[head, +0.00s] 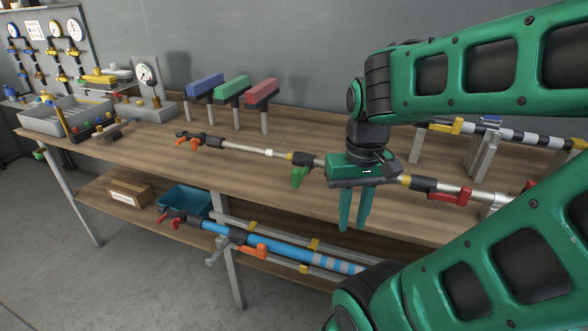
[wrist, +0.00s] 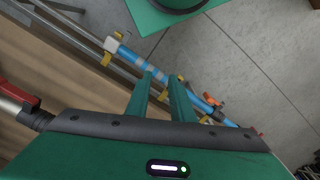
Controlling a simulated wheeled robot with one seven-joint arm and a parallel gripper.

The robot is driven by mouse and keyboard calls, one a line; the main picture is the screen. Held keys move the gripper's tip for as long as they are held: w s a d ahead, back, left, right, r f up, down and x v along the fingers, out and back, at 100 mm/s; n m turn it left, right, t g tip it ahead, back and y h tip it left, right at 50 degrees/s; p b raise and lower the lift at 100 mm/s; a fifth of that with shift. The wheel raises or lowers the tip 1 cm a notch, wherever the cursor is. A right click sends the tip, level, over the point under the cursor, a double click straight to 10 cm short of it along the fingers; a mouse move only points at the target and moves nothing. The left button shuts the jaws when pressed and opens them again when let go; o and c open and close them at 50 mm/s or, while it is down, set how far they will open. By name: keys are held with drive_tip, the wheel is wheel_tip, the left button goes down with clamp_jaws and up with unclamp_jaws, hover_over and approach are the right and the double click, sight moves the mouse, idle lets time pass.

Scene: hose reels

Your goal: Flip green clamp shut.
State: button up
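The green clamp (head: 299,176) is a small green lever on a black collar of the silver pole on the bench. Its lever hangs down from the pole at an angle, not lying along it. My gripper (head: 356,226) is to the right of the clamp and in front of the pole, with its two green fingers pointing down and apart, nothing between them. The fingers also show in the wrist view (wrist: 160,77), over the lower shelf's edge. The green clamp does not show in the wrist view. My gripper body hides part of the pole.
A red clamp lever (head: 450,193) is on the same pole to the right, and an orange one (head: 188,142) at its left end. Blue, green and red blocks (head: 232,90) stand on posts behind. A blue pole (head: 285,252) lies on the lower shelf.

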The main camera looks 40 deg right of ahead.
drive_tip(key=w+r+n, duration=0.1)
drive_tip(key=w, duration=0.1)
drive_tip(key=w+d+r, duration=0.1)
drive_tip(key=w+r, duration=0.1)
drive_tip(key=w+d+r+n, duration=0.1)
drive_tip(key=w, duration=0.1)
drive_tip(key=shift+w+d+r+n+g, duration=0.1)
drive_tip(key=shift+w+r+n+g, duration=0.1)
drive_tip(key=shift+n+g, duration=0.1)
clamp_jaws()
drive_tip(key=w+r+n, duration=0.2)
drive_tip(key=w, duration=0.3)
drive_tip(key=w+r+n+g, duration=0.1)
drive_tip(key=w, duration=0.4)
drive_tip(key=w+a+r+n+h, duration=0.1)
drive_tip(key=w+r+n, duration=0.1)
drive_tip(key=w, duration=0.2)
drive_tip(key=shift+w+r+n, duration=0.3)
drive_tip(key=shift+w+r, duration=0.05)
drive_tip(key=shift+w, duration=0.05)
drive_tip(key=w+a+r+n, duration=0.1)
drive_tip(key=w+a+n, duration=0.2)
drive_tip(key=w, duration=0.5)
drive_tip(key=shift+a+r+g, duration=0.25)
drive_tip(key=shift+a+g, duration=0.15)
drive_tip(key=shift+a, duration=0.25)
